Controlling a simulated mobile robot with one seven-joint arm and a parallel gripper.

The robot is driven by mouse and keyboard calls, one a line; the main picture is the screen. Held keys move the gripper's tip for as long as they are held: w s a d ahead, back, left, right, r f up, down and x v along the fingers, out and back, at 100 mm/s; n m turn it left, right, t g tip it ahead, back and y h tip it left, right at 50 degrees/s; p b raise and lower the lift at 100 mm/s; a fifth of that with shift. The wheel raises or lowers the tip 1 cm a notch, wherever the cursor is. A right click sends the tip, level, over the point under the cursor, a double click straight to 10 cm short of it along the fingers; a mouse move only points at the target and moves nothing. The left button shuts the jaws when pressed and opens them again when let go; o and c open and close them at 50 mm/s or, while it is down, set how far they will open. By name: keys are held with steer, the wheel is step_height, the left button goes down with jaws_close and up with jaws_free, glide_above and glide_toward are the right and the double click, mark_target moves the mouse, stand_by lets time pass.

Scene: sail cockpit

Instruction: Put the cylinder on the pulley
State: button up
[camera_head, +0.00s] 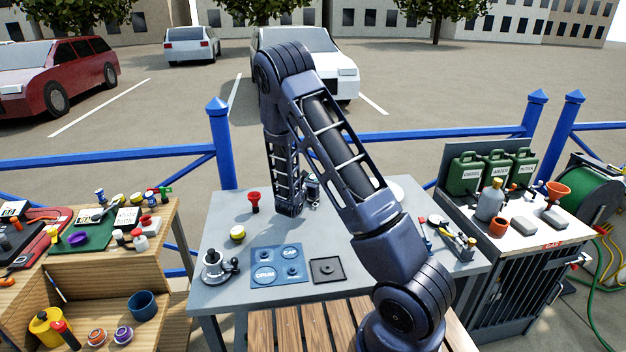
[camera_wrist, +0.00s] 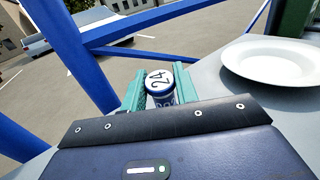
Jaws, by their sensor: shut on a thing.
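In the wrist view, my gripper (camera_wrist: 160,92) has its teal fingers shut on a small upright cylinder (camera_wrist: 160,80) with a white top marked with dark digits and a blue-and-white side. The cylinder's lower part is hidden behind the wrist housing. In the head view my arm reaches over the far part of the grey table (camera_head: 215,215), and its links largely hide the gripper area. I cannot pick out a pulley with certainty in either view. A winch-like metal fitting (camera_head: 214,268) stands at the table's front left.
A white plate (camera_wrist: 282,58) lies right of the gripper. A blue mat (camera_head: 277,265) marked DRUM and CAP and a dark square plate (camera_head: 327,270) lie at the table's front. A red funnel-shaped item (camera_head: 253,199) and a yellow-topped item (camera_head: 237,233) stand left. Blue railing (camera_head: 221,145) runs behind.

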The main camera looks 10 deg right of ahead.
steer(key=shift+f, duration=0.15)
steer(key=o, duration=1)
steer(key=shift+o, duration=0.2)
